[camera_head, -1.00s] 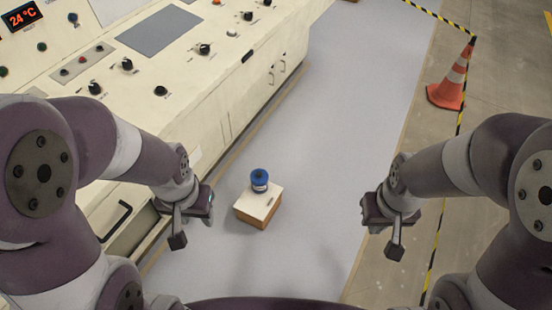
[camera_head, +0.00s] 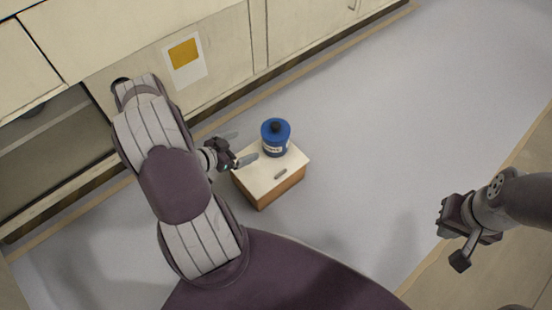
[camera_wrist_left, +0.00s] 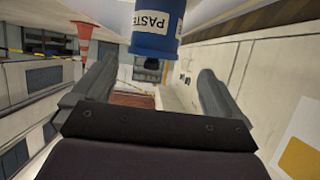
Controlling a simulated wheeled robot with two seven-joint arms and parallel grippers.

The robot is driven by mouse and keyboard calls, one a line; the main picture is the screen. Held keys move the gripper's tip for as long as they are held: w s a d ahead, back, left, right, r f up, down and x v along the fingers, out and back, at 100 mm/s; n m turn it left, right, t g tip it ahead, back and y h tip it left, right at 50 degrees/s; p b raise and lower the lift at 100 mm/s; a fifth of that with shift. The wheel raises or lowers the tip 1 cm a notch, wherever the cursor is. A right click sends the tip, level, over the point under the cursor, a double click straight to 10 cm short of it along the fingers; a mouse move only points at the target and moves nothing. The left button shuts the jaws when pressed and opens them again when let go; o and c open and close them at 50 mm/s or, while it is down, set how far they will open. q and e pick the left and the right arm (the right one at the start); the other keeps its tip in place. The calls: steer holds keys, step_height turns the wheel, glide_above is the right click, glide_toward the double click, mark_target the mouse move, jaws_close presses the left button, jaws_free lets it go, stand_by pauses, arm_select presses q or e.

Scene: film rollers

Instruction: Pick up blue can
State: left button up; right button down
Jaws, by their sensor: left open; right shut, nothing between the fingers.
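The blue can (camera_head: 275,138) has a dark knob on its lid and a white label. It stands upright on a small box with a pale top (camera_head: 268,178) and brown sides. My left gripper (camera_head: 240,148) is open, just left of the can, its fingers pointing towards it. In the left wrist view the can (camera_wrist_left: 153,42) shows upside down with the label "PASTE", ahead of and between the open fingers (camera_wrist_left: 145,85), apart from them. My right gripper (camera_head: 455,232) is shut and empty, off to the right of the box, over the floor.
A cream console cabinet (camera_head: 215,90) runs along the upper left, with an open dark recess (camera_head: 50,150) at its left. The grey floor (camera_head: 390,130) right of the box is clear. An orange cone (camera_wrist_left: 83,38) shows in the left wrist view.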

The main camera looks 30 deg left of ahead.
mark_target(265, 142)
arm_select(q)
steer(key=b+x, duration=0.1)
steer(key=x, duration=0.1)
steer(key=b+x, duration=0.1)
steer(key=x, duration=0.1)
steer(key=f+b+x, duration=0.1)
steer(key=x, duration=0.1)
steer(key=shift+d+f+b, duration=0.1)
steer(key=shift+d+b, duration=0.15)
steer(key=shift+b, duration=0.05)
steer(key=shift+w+d+f, duration=0.1)
steer(key=shift+w, duration=0.2)
steer(key=b+x, duration=0.4)
steer(key=x, duration=0.1)
steer(key=shift+d+f+b, duration=0.15)
steer(key=shift+b, duration=0.15)
steer(key=shift+w, duration=0.1)
steer(key=c, duration=0.8)
